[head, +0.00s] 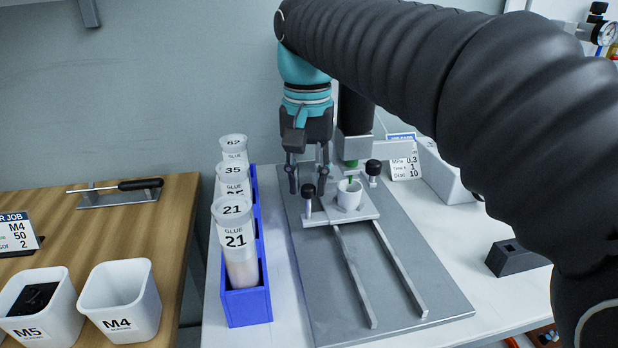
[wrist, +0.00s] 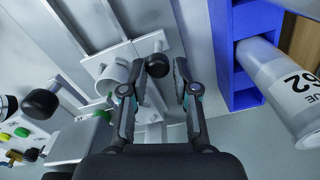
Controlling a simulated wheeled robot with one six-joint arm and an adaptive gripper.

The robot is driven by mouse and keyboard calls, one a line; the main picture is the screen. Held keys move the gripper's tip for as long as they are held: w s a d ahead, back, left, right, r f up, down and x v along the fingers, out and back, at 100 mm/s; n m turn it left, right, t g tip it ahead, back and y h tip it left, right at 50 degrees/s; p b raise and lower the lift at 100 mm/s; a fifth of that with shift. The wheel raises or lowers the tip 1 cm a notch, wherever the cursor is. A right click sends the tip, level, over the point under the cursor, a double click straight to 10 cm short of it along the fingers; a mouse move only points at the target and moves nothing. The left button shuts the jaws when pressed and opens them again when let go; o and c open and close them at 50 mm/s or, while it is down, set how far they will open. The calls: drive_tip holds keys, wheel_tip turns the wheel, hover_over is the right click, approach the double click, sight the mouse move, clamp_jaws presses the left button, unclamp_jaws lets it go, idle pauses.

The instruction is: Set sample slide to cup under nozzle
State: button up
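The sample slide (head: 368,208) is a flat grey plate across two rails on the gantry base. A white cup (head: 349,196) stands on it, also seen in the wrist view (wrist: 112,74). The green nozzle (head: 352,172) is at the cup's mouth in the head view; their exact alignment is unclear. A black-topped knob (head: 308,191) stands on the slide's left end. My gripper (head: 308,180) points down by this knob. In the wrist view my gripper (wrist: 162,72) is open, with the black knob (wrist: 157,65) between the fingers, nearer the left one. Contact is not clear.
A blue rack (head: 248,306) with several glue tubes stands close left of the base. A second black knob (head: 373,168) is right of the nozzle. A dark block (head: 515,258) sits at right. White bins (head: 120,300) stand on the wooden table.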

drive_tip(key=shift+o, duration=1.1)
drive_tip(key=shift+r, duration=0.1)
wheel_tip(320, 180, up, 12)
